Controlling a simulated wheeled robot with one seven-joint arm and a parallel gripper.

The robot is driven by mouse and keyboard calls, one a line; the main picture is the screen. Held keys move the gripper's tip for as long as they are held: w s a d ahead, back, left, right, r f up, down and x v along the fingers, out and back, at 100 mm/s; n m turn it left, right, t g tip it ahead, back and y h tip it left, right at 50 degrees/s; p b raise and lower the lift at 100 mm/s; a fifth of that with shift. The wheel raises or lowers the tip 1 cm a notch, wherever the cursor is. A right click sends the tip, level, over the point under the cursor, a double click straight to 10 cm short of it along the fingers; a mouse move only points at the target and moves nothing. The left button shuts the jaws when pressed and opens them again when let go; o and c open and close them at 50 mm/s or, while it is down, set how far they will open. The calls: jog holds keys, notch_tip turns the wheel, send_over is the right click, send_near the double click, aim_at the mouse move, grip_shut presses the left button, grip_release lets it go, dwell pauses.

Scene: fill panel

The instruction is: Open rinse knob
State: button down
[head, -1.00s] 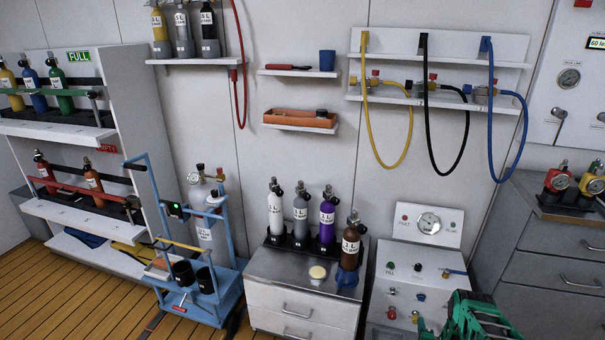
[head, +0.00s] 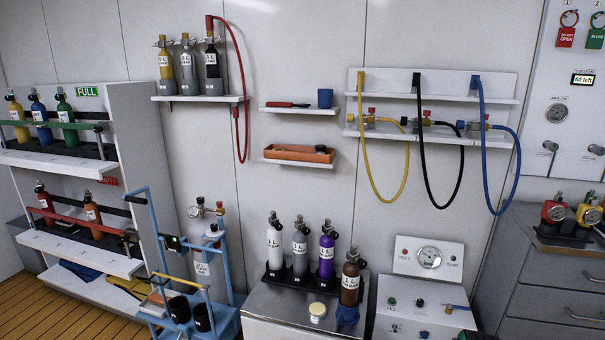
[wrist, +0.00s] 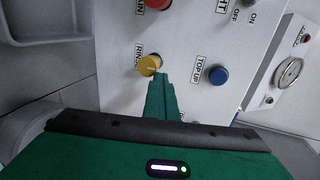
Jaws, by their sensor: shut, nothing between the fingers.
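In the wrist view the yellow rinse knob (wrist: 149,65), beside its "RINSE" label, sits on the white panel (wrist: 190,110). A pale line marks its face. My green gripper (wrist: 158,84) is shut and empty, its fingertips right at the lower edge of the knob. I cannot tell whether they touch it. In the head view the fill panel (head: 425,312) stands at the bottom right, cut off by the lower edge, so the rinse knob is out of that view.
On the panel a blue knob (wrist: 217,75) labelled TOPUP is right of the rinse knob, and a red knob (wrist: 158,4) is above it. A gauge (wrist: 289,72) is at the right. A cabinet with several bottles (head: 300,310) stands left of the panel.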

jog(key=shift+w+a+r, duration=0.35)
jog(key=shift+w+r, duration=0.1)
jog(key=shift+w, duration=0.25)
jog(key=shift+w+a, duration=0.2)
jog(key=shift+a, duration=0.4)
jog(key=shift+w+a, duration=0.2)
jog(key=shift+a, duration=0.35)
dwell(0.6)
jog(key=s+a, duration=0.1)
jog(key=s, duration=0.5)
jog(key=shift+s+a+f, duration=0.15)
jog(key=shift+s+f, duration=0.05)
jog(key=shift+f, duration=0.1)
